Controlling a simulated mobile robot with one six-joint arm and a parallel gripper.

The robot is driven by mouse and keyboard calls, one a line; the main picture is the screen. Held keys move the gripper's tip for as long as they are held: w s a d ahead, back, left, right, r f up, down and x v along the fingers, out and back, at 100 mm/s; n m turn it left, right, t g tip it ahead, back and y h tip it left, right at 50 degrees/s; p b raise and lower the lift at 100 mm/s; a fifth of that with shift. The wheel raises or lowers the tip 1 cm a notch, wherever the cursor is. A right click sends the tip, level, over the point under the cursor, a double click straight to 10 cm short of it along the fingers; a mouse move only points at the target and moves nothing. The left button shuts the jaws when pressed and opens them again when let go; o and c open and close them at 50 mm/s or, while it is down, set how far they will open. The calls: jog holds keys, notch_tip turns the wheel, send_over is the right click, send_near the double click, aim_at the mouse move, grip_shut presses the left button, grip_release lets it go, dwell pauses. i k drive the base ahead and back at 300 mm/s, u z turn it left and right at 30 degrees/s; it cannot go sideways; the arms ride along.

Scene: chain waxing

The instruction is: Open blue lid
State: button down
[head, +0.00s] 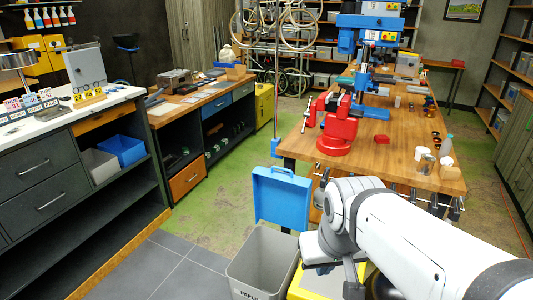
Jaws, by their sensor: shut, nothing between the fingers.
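The blue lid (281,197) stands upright behind the grey bin (262,262), which is marked PAPER on its front. The lid's flat face is turned towards me and the bin's mouth is uncovered. My gripper (352,286) points down at the end of my white arm, to the right of the grey bin and apart from the lid. It is shut and empty. Its fingertips are small and partly hidden by my wrist.
A yellow bin (312,284) stands right of the grey one, partly under my arm. A wooden workbench (400,150) with a red vise (338,125) is behind. Dark cabinets (60,190) line the left. Green floor (215,205) is free between them.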

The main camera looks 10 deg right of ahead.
aim_at(283, 199)
jog(key=k, duration=1.2)
jog(key=u, duration=0.4)
jog(key=i, duration=1.55)
jog(key=z, duration=0.5)
jog(key=i, duration=0.5)
jog(key=z, duration=0.6)
